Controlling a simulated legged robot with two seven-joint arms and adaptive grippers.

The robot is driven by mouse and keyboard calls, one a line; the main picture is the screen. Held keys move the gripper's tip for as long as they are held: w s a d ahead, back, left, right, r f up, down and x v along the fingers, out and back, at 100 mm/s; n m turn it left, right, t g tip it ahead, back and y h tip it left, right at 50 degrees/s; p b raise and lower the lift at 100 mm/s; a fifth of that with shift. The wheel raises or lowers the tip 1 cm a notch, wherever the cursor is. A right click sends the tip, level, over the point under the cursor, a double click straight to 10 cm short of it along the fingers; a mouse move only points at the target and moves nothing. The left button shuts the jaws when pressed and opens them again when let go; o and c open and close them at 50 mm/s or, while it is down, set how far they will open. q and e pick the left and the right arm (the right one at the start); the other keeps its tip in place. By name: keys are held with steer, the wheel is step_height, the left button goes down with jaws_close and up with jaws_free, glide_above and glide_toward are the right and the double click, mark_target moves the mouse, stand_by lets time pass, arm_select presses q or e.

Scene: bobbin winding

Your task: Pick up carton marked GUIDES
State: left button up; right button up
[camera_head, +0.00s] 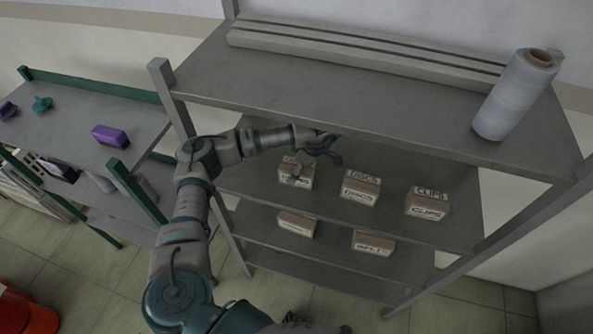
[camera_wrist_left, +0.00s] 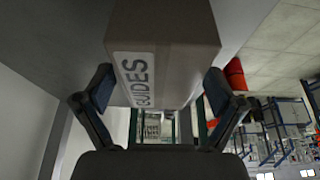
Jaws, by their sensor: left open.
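The carton marked GUIDES is a brown box with a white label. It fills the top middle of the left wrist view (camera_wrist_left: 185,30), with its printed label facing left of centre. In the head view the carton (camera_head: 304,184) stands at the left of the middle shelf, its label partly covered by my gripper. My left gripper (camera_head: 314,164) is at this carton, under the top shelf. Its two fingers (camera_wrist_left: 157,92) are spread, one on each side of the carton in the wrist view. I cannot tell whether either finger touches it. My right gripper is not seen.
Cartons marked DISCS (camera_head: 359,190) and CLIPS (camera_head: 426,206) stand to the right on the same shelf. Two more cartons, one here (camera_head: 373,243), sit on the shelf below.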

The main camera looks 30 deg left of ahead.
arm_select(q)
steer(key=shift+w+x, duration=0.2)
steer(key=shift+x, duration=0.95)
steer(key=shift+f, duration=0.15)
steer(key=shift+s+d, duration=0.1)
steer(key=shift+d, duration=0.4)
steer(key=shift+a+f, duration=0.25)
steer(key=shift+a, duration=0.25)
steer(key=shift+d, duration=0.15)
steer(key=shift+c, duration=0.9)
steer(key=shift+d+r, duration=0.1)
steer(key=shift+d, duration=0.15)
steer(key=c, duration=1.1)
